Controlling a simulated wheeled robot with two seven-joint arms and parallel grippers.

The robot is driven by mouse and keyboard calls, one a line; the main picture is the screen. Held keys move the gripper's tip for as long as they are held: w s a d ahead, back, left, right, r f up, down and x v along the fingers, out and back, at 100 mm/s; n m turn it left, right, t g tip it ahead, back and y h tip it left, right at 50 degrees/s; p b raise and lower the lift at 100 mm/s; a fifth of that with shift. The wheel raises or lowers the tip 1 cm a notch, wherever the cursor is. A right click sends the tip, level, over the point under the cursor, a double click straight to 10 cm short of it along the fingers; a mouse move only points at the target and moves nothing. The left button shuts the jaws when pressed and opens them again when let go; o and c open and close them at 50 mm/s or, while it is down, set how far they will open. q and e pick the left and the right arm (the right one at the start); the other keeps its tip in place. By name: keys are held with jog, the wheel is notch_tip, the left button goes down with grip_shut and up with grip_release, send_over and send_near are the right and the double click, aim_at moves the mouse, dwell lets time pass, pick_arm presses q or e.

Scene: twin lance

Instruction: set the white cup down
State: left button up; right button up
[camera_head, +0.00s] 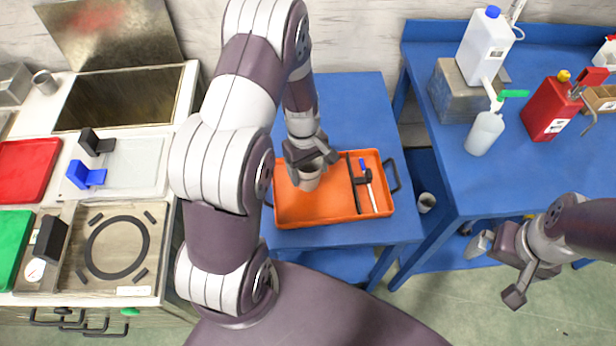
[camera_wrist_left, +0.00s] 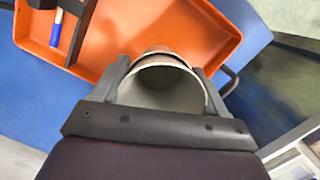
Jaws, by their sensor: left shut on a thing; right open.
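The white cup (camera_head: 309,181) is between the fingers of my left gripper (camera_head: 311,166), over the left part of the orange tray (camera_head: 300,212). In the left wrist view my left gripper (camera_wrist_left: 163,95) is shut on the cup (camera_wrist_left: 165,82), and I look into its open mouth. The tray also shows in the left wrist view (camera_wrist_left: 120,30). I cannot tell whether the cup's base touches the tray. My right gripper (camera_head: 497,270) is open and empty at the right, over the floor beside the right blue table.
The tray lies on a blue table (camera_head: 350,100); its right side has a divider, a blue marker (camera_head: 363,166) and a dark-headed tool (camera_head: 371,190). A right blue table (camera_head: 450,170) holds bottles and a red can (camera_head: 552,108). A stove counter (camera_head: 120,230) stands left.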

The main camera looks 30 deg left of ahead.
pick_arm(q)
jog(key=shift+s+a+f, duration=0.1)
jog(key=shift+s+f, duration=0.05)
jog(key=shift+f, duration=1.95)
jog(key=shift+f, duration=0.1)
jog(key=o, duration=1)
notch_tip(320, 180, up, 13)
jog(key=s+d+r+m, duration=0.1)
jog(key=s+r+m, duration=0.1)
jog(key=s+m, duration=0.1)
jog(key=s+d+r+m+t+y, duration=0.1)
jog(key=s+d+r+m, duration=0.1)
jog(key=m, duration=0.3)
jog(key=s+d+r+m+t, duration=0.1)
jog(key=s+d+r+m, duration=0.1)
jog(key=s+m, duration=0.1)
jog(key=shift+s+d+r+m+y, duration=0.15)
jog(key=shift+s+d+m+y, duration=0.15)
jog(key=shift+s+m, duration=0.1)
